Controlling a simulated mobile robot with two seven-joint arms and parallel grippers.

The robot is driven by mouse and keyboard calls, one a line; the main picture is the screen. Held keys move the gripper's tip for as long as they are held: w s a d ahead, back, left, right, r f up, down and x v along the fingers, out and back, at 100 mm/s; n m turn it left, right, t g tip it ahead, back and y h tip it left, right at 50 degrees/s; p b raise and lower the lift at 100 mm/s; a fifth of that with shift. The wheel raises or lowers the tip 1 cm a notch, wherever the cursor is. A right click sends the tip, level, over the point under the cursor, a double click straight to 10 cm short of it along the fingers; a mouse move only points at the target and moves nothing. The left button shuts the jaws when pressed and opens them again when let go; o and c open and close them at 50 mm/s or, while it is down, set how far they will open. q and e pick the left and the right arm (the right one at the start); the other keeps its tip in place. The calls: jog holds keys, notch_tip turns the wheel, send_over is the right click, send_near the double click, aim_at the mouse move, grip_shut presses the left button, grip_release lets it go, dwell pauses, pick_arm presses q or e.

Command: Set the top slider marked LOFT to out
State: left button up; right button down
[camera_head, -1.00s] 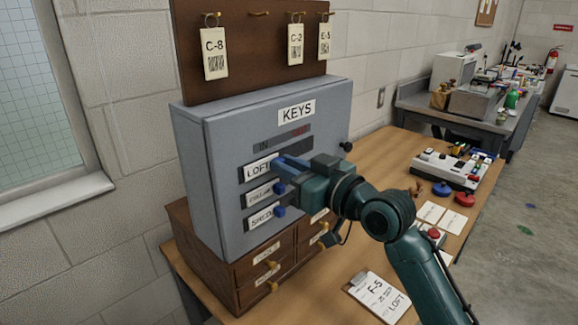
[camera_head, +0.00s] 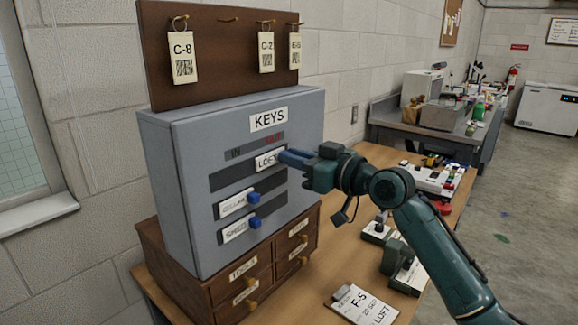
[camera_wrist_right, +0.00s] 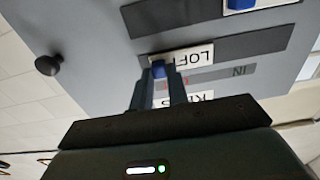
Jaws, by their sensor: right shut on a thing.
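The grey KEYS cabinet (camera_head: 175,215) stands on a wooden drawer unit. Its top slider, with a white LOFT plate (camera_head: 267,161), is at the right part of its dark slot, below the red OUT marking (camera_head: 273,138); the slot's left part (camera_head: 225,180) is bare. My right gripper (camera_head: 285,157) is shut on the slider's blue knob, seen between the fingers in the wrist view (camera_wrist_right: 160,70). The fingers hide the slot's right end. The two lower sliders (camera_head: 234,204) and (camera_head: 237,230) sit at the left of their slots. My left gripper is not in view.
Key tags (camera_head: 183,57) hang on the brown board above. A clipboard (camera_head: 365,305) lies on the table at front. Dark green objects (camera_head: 405,268) stand below my right arm. A black knob (camera_wrist_right: 48,65) sticks out of the cabinet beside the gripper.

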jog(key=c, duration=1.5)
grip_release()
jog(key=shift+w+d, duration=0.2)
jog(key=shift+d, duration=0.05)
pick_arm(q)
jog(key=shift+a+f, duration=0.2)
pick_arm(e)
jog(key=shift+o, duration=0.7)
jog(key=shift+s, duration=0.1)
pick_arm(q)
jog(key=b, duration=0.1)
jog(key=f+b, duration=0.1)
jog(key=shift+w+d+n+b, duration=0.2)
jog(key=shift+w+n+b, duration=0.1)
jog(key=shift+b, duration=0.05)
pick_arm(e)
jog(key=v, duration=1.3)
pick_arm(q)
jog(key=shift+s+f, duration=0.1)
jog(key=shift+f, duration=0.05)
